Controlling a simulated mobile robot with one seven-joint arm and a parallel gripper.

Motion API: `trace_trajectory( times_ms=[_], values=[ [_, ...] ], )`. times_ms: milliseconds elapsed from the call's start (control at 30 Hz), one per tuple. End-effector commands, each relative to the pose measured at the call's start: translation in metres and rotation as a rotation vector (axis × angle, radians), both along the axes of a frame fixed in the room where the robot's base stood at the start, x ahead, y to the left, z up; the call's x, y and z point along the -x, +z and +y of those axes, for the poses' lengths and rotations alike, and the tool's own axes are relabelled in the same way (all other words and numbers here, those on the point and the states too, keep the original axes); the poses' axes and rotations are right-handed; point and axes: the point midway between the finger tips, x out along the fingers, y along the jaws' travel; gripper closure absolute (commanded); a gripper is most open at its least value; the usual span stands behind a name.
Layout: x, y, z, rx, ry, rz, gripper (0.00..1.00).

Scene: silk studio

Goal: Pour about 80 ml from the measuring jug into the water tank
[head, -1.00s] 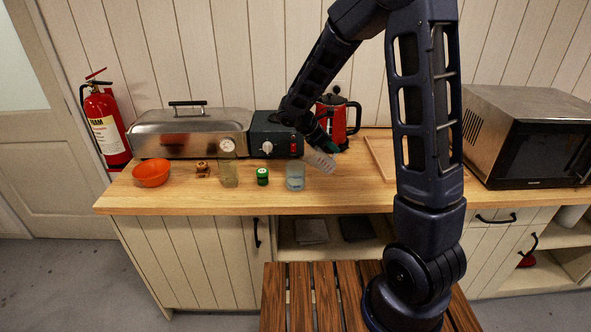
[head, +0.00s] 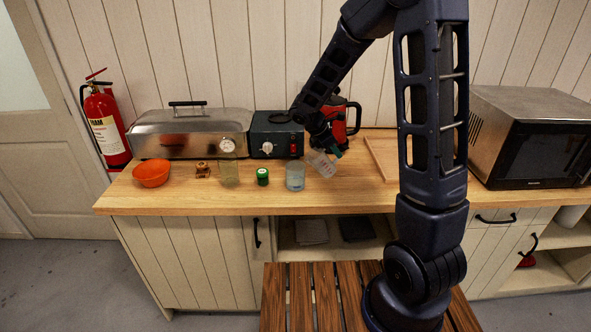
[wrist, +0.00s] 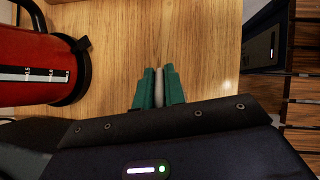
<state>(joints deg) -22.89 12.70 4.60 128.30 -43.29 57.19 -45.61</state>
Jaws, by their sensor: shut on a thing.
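The measuring jug (head: 321,165) is a small clear vessel, held tilted above the counter in the head view. My gripper (head: 334,150) is at its upper right, shut on it. In the wrist view, the green fingertips (wrist: 159,88) close on a thin pale grey strip, probably part of the jug; the rest of the jug is not clear there. A clear container (head: 295,178) with bluish contents, possibly the water tank, stands upright just left of and below the jug. I cannot tell the jug's liquid level or see any stream.
A red kettle (head: 353,119) stands behind my gripper and shows in the wrist view (wrist: 30,55). A steel steamer (head: 185,134) is behind; a wooden board (head: 383,158) and microwave (head: 532,140) are right.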

Motion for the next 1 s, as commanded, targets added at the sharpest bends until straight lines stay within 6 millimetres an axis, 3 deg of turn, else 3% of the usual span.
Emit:
trace_trajectory(
  times_ms=[1000],
  values=[
    [-0.011,-0.036,-0.044,-0.416,-0.016,0.096,1.00]
  ],
)
